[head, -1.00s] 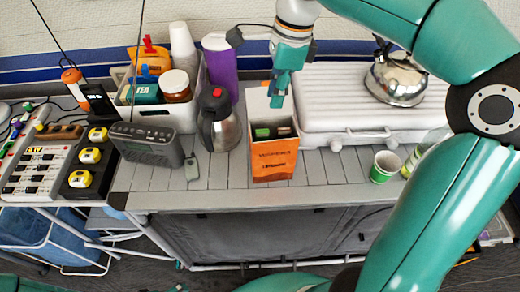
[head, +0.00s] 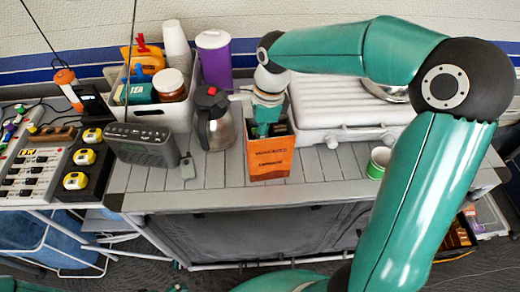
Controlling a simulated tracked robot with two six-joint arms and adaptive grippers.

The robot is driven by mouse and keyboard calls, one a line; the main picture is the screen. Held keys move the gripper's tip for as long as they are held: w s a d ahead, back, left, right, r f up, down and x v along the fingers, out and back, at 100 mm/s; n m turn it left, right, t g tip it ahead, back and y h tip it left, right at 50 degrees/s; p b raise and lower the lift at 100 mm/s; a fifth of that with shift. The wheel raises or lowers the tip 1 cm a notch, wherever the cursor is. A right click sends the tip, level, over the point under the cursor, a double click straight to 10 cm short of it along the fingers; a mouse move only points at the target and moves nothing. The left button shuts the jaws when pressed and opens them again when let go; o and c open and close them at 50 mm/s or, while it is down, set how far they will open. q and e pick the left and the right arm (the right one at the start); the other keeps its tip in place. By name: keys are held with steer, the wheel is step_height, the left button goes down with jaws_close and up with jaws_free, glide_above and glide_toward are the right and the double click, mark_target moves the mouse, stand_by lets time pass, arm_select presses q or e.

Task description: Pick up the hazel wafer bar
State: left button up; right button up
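An open-topped orange box (head: 271,160) with dark lettering too small to read stands near the front of the grey slatted counter. My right gripper (head: 266,128) points down into the top of this box, from an arm that comes in from the right. Its fingertips are partly hidden by the box front, so I cannot tell whether they are open, shut or holding anything. The hazel wafer bar cannot be made out; the box wall and gripper hide most of the inside. My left gripper is not in view.
A coffee pot (head: 215,120) stands close left of the box. A white case (head: 340,115) lies behind it to the right.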

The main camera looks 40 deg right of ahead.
steer(key=shift+f, duration=0.3)
jaws_close()
steer(key=shift+r, duration=0.15)
